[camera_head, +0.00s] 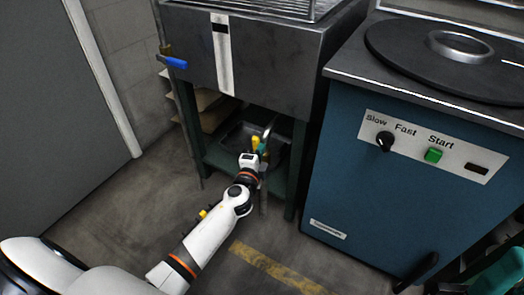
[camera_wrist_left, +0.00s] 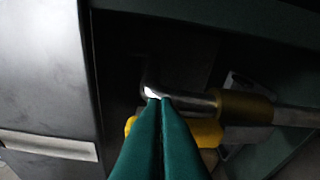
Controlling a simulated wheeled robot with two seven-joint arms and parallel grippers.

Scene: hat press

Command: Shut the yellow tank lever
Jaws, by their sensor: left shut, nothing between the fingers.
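The yellow tank lever (camera_head: 255,142) shows as a small yellow piece under the grey metal tank (camera_head: 265,62). It also shows in the left wrist view (camera_wrist_left: 206,132), partly hidden behind my fingers, with yellow on both sides of them. My left gripper (camera_head: 262,151) is shut and empty, right at the lever. In the left wrist view its teal fingertips (camera_wrist_left: 158,99) overlap the lever and the bent silver pipe (camera_wrist_left: 193,106). I cannot tell whether they touch.
A brass-coloured fitting (camera_wrist_left: 243,107) sits on the pipe. A blue-handled valve (camera_head: 174,62) is at the tank's left. A dark tray (camera_head: 228,151) lies on the shelf below. The blue machine (camera_head: 350,190) stands close on the right. Floor is clear at left.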

